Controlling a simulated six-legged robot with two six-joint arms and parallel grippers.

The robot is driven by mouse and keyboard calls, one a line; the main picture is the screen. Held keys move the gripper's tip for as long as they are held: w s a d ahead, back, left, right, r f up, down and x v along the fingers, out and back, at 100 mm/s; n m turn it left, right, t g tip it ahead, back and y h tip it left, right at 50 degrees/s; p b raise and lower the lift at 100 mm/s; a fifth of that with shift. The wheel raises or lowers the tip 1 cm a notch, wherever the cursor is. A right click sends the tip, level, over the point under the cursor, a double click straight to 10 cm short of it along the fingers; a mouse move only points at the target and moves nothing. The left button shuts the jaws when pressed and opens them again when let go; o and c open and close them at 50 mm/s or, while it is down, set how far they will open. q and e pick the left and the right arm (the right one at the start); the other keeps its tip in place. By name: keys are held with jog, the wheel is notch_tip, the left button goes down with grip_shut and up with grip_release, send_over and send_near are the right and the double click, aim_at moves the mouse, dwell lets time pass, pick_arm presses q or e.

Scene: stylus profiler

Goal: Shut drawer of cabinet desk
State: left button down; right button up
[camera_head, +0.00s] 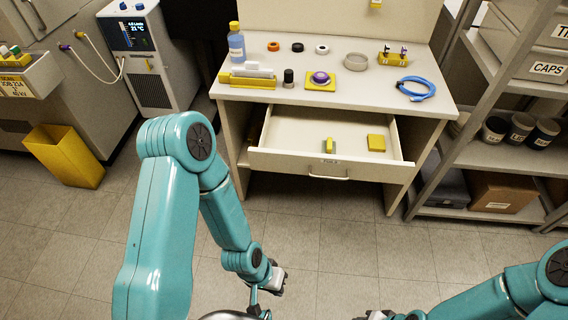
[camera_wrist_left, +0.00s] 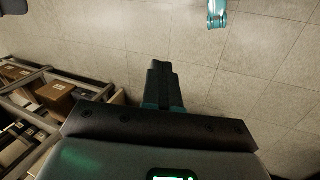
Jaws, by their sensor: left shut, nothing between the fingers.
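The desk (camera_head: 444,102) stands ahead with its drawer (camera_head: 280,158) pulled open toward me. The drawer front has a metal handle (camera_head: 328,177) at its middle. A small yellow-green item (camera_head: 329,145) and a yellow block (camera_head: 376,142) lie inside. My left arm reaches down in front of the desk, and its wrist end is low, short of the drawer and apart from it. In the left wrist view my left gripper (camera_wrist_left: 160,68) has its fingers together with nothing between them, over bare floor. My right arm comes in at the lower right; its gripper's fingers are not clearly visible.
The desktop holds a blue bottle (camera_head: 236,43), a purple-topped item (camera_head: 320,79), a blue cable coil (camera_head: 416,88) and other small things. A yellow bin (camera_head: 64,156) stands at left. A shelf rack (camera_head: 470,110) stands at right. Tiled floor before the drawer is clear.

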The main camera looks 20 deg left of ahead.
pick_arm(q)
jog(key=w+a+r+m+t+y+b, duration=0.1)
jog(key=w+a+r+m+t+b, duration=0.2)
jog(key=w+a+m+b, duration=0.9)
jog(key=w+a+r+m+t+b, duration=0.3)
jog(key=w+a+r, duration=0.65)
jog(key=r, duration=0.35)
send_near(263, 167)
notch_tip(263, 167, down, 3)
jog(key=s+d, duration=0.2)
jog(key=shift+w+a+f+p, duration=0.1)
jog(key=shift+w+p, duration=0.1)
jog(key=shift+w, duration=0.55)
jog(key=shift+w+a+f+p, duration=0.1)
jog(key=shift+w+p, duration=0.1)
jog(key=shift+w, duration=0.55)
jog(key=shift+w+a+f+p, duration=0.1)
jog(key=shift+w+f+p, duration=0.1)
jog(key=shift+w, duration=0.55)
